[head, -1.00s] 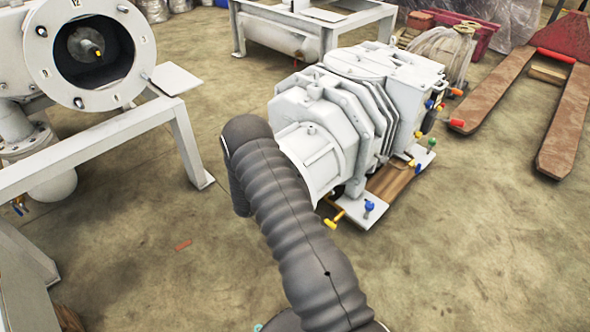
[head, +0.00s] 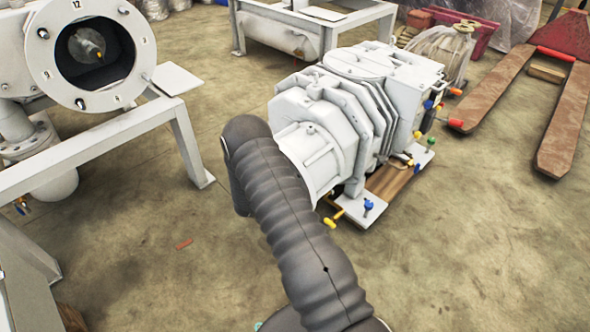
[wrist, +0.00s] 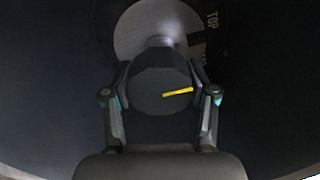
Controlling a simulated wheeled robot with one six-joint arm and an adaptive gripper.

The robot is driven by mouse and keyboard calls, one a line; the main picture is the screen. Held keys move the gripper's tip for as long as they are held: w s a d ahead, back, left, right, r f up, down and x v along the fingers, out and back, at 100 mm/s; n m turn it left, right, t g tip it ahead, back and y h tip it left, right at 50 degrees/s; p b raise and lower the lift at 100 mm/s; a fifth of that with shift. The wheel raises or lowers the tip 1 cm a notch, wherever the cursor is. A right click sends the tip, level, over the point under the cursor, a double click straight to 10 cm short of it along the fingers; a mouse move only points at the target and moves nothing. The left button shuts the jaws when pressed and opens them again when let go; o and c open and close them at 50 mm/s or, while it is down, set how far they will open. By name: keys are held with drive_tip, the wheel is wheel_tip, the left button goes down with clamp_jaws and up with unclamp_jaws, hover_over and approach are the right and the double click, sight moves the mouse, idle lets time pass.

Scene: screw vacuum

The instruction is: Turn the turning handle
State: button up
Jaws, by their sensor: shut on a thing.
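The turning handle (wrist: 160,95) shows in the wrist view as a dark, many-sided knob with a yellow line across its right half. My gripper (wrist: 160,78) has one finger on each side of the knob and is shut on it. Behind the knob is a pale round plate (wrist: 135,30), with a dark ring around it marked "TOP" at the upper right. In the head view my dark ribbed arm reaches toward the pale grey pump. The gripper and the held knob are hidden there behind the arm.
The finned pump (head: 345,120) stands on a wooden base with several coloured valve handles. At left is a flanged vessel with a numbered round opening (head: 85,100) on a metal frame. A red pallet jack (head: 490,95) is at right.

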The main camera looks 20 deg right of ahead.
idle(0.4)
drive_tip(key=o, duration=1.2)
drive_tip(key=shift+c, duration=0.2)
drive_tip(key=shift+a, duration=0.15)
drive_tip(key=v, duration=1.1)
drive_tip(key=shift+s+a, duration=0.15)
drive_tip(key=shift+a, duration=0.25)
